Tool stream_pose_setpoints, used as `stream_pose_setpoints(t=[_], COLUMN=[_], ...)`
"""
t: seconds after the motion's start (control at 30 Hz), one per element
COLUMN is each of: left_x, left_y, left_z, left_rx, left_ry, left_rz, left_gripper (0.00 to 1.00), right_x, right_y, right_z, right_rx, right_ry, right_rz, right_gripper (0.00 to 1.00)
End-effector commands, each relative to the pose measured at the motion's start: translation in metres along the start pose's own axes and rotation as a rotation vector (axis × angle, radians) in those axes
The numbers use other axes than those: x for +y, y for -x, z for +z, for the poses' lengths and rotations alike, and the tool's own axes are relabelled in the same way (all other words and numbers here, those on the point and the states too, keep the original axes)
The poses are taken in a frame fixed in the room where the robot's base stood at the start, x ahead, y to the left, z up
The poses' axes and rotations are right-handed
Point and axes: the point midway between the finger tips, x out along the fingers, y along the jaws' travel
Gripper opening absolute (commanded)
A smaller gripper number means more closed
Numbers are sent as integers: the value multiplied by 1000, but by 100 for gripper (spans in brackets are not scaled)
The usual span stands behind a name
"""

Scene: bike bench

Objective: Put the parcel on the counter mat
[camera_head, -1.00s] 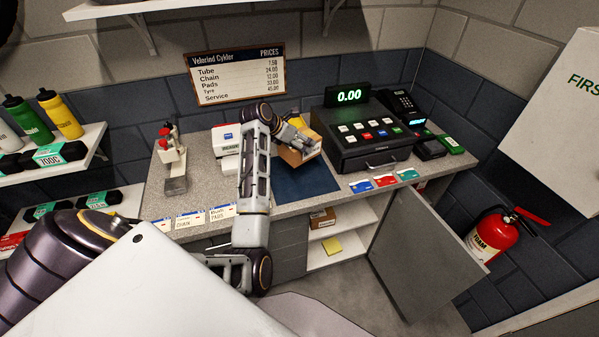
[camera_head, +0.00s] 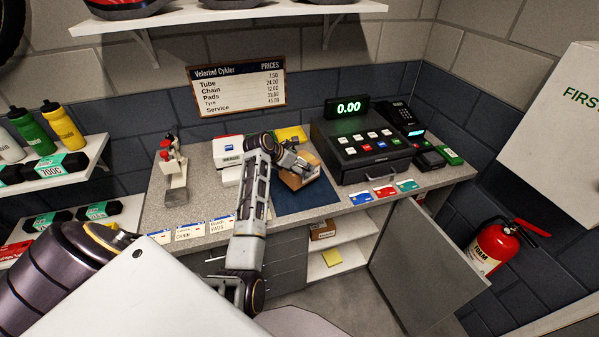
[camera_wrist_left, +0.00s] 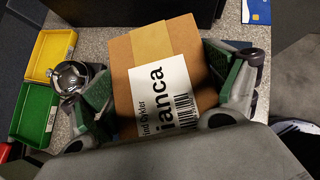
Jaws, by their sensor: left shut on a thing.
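The parcel (camera_head: 303,176) is a brown cardboard box with a tape band and a white label, seen close in the left wrist view (camera_wrist_left: 150,50). My left gripper (camera_head: 298,166) is shut on it, with a green-padded finger on each side. The counter mat (camera_head: 308,201) is a dark blue sheet on the grey counter. The parcel is over the back part of the mat in the head view. I cannot tell whether its underside touches the mat. My right gripper is not in view.
The cash register (camera_head: 360,150) stands right of the mat, with coloured cards (camera_head: 384,191) along the counter edge. A white device (camera_head: 228,150) and yellow tray (camera_head: 291,134) are left and behind. An open cabinet door (camera_head: 425,262) juts out below. Another small box (camera_head: 323,229) sits on the shelf underneath.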

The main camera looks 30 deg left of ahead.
Motion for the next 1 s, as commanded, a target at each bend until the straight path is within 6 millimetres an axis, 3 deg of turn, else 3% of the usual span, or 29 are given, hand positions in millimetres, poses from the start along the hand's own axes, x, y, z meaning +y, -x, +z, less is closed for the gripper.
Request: stream_pose_setpoints(t=[0.47, 1.0], left_x=[0, 0], left_y=[-4, -29], left_z=[-3, -28], left_rx=[-3, -3], left_ry=[-1, -1], left_rz=[0, 1], left_gripper=[42, 42], right_x=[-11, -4], right_y=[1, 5], right_z=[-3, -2], right_rx=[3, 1], right_ry=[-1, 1], right_rz=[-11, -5], right_gripper=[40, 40])
